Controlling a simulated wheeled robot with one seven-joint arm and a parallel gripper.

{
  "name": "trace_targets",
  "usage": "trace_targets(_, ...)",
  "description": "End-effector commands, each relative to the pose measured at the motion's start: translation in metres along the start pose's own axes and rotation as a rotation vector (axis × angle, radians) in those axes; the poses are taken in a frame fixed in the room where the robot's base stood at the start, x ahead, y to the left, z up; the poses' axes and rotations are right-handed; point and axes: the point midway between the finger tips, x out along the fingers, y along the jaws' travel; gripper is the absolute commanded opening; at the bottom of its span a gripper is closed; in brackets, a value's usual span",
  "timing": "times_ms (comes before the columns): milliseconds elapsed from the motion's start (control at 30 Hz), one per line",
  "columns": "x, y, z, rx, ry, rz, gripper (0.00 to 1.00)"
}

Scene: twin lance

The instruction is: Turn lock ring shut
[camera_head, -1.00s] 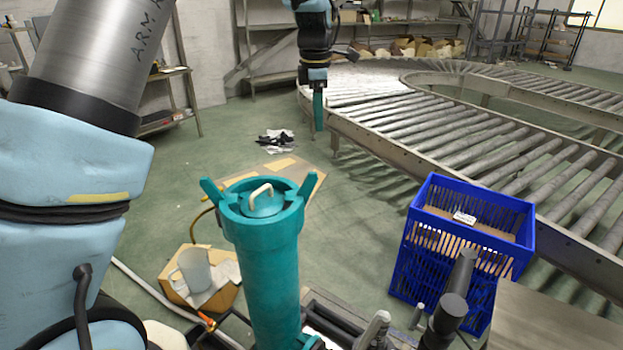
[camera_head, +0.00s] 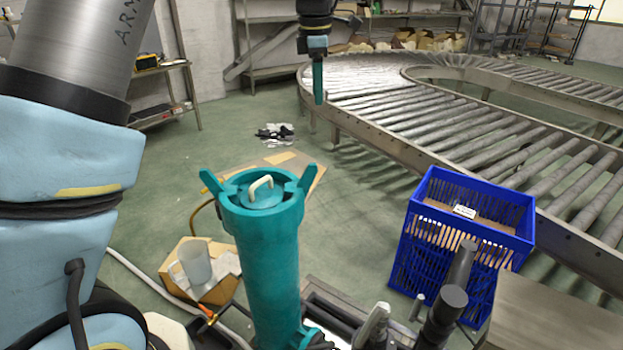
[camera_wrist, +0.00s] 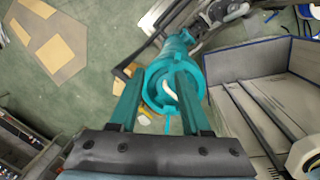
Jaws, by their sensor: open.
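An upright teal tube (camera_head: 270,270) stands in front of me. Its top carries a teal lock ring (camera_head: 237,208) with two lugs sticking up and out at left and right. Inside the ring sits a round teal lid with a cream handle (camera_head: 261,187). My gripper (camera_head: 318,98) hangs pointing down, beyond and above the tube in the head view, apart from the ring. In the wrist view my gripper (camera_wrist: 158,85) is open and empty, its two teal fingers framing the lock ring (camera_wrist: 151,102) in the picture. The fingers hide parts of the ring's sides.
A blue crate (camera_head: 415,250) stands right of the tube, near dark upright posts (camera_head: 449,310). A roller conveyor (camera_head: 470,130) runs behind. A cardboard box with a light mug (camera_head: 195,262) lies left of the tube. Green floor between tube and conveyor is mostly clear.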

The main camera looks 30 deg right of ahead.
Motion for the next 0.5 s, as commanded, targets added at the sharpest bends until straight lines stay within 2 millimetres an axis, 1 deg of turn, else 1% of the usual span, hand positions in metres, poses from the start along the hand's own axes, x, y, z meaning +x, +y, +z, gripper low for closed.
trace_targets(200, -0.041, 0.001, 0.000, 0.000, -0.001, 0.004, 0.47)
trace_targets(300, -0.055, 0.001, 0.000, 0.000, -0.001, 0.002, 0.47)
trace_targets(400, -0.064, 0.001, 0.000, 0.000, 0.000, 0.000, 0.47)
trace_targets(500, -0.068, 0.001, 0.000, 0.000, 0.000, 0.000, 0.47)
